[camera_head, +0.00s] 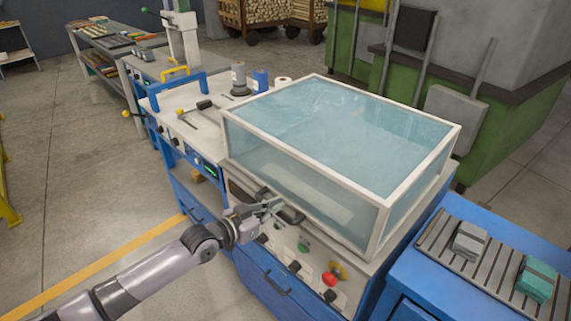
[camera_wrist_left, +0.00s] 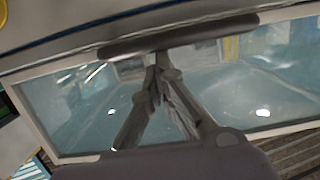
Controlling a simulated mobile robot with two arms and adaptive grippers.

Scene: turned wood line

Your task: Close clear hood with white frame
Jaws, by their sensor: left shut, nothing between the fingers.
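The clear hood with the white frame (camera_head: 345,120) sits over the top of a blue and white machine. Its lower edge looks level with the bench top, but I cannot tell whether a gap is left under it. A dark bar handle (camera_wrist_left: 180,36) runs along the hood's front in the left wrist view, where the hood's clear panel (camera_wrist_left: 75,100) also shows. My left gripper (camera_head: 276,204) is at the front of the hood, by the handle. Its fingers (camera_wrist_left: 158,68) are shut and empty, with the tips close to the bar. Contact is unclear. My right gripper is not in view.
Below the hood the machine front (camera_head: 300,258) carries knobs and a red button (camera_head: 329,280). A blue roller table (camera_head: 470,212) with a grey block (camera_head: 470,241) and a green block (camera_head: 537,280) stands at right. Open floor (camera_head: 95,215) lies at left.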

